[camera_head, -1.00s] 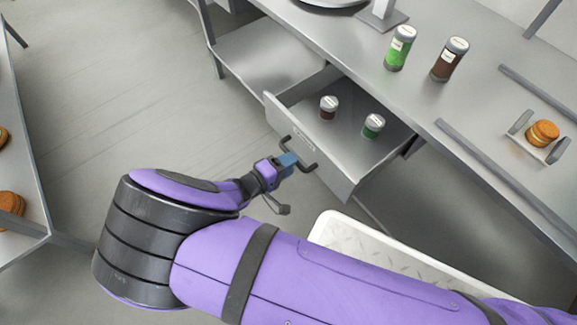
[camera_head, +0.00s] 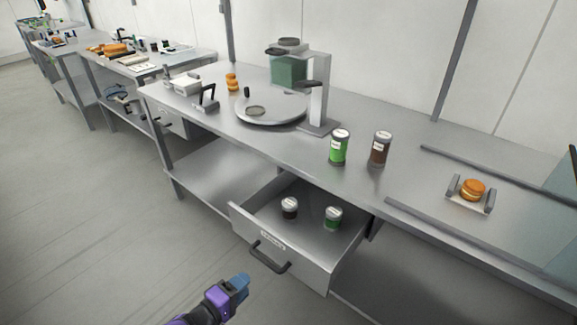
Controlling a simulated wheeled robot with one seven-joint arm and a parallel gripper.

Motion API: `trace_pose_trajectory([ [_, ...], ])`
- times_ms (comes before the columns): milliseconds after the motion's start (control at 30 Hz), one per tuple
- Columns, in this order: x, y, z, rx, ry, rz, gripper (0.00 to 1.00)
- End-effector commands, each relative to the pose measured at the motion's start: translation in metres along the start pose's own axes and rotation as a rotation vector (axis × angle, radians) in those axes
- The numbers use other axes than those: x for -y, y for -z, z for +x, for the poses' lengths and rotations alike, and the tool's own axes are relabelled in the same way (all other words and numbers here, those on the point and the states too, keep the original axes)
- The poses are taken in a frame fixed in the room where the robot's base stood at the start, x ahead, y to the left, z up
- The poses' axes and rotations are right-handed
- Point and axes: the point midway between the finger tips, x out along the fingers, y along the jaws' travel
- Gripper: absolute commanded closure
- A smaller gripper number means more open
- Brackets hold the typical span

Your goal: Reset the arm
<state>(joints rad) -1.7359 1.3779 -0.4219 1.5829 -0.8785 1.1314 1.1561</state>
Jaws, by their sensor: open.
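My gripper (camera_head: 238,284) shows at the bottom of the head view, purple and dark with blue fingertips. It is in front of the open drawer (camera_head: 292,261), a little left of and below the drawer's dark handle (camera_head: 269,257). It appears apart from the handle and holds nothing that I can see. The gap between its fingers is hard to make out from here. Most of my arm is outside the picture.
The open drawer juts out under the metal counter (camera_head: 370,192) and holds a brown-labelled jar (camera_head: 289,208) and a green jar (camera_head: 333,218). A green jar (camera_head: 339,147), a brown jar (camera_head: 380,149) and a macaron-like item (camera_head: 472,189) stand on top. Floor at left is clear.

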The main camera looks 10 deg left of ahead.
Motion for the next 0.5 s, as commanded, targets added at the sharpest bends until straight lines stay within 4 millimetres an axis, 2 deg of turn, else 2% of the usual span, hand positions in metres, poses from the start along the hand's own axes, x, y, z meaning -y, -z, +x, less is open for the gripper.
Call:
trace_pose_trajectory([
  [133, -0.008, 0.001, 0.004, 0.02, 0.013, 0.006, 0.58],
  [233, -0.028, 0.001, 0.015, 0.073, 0.051, 0.019, 0.58],
  [500, -0.122, -0.012, 0.066, 0.298, 0.236, 0.08, 0.58],
])
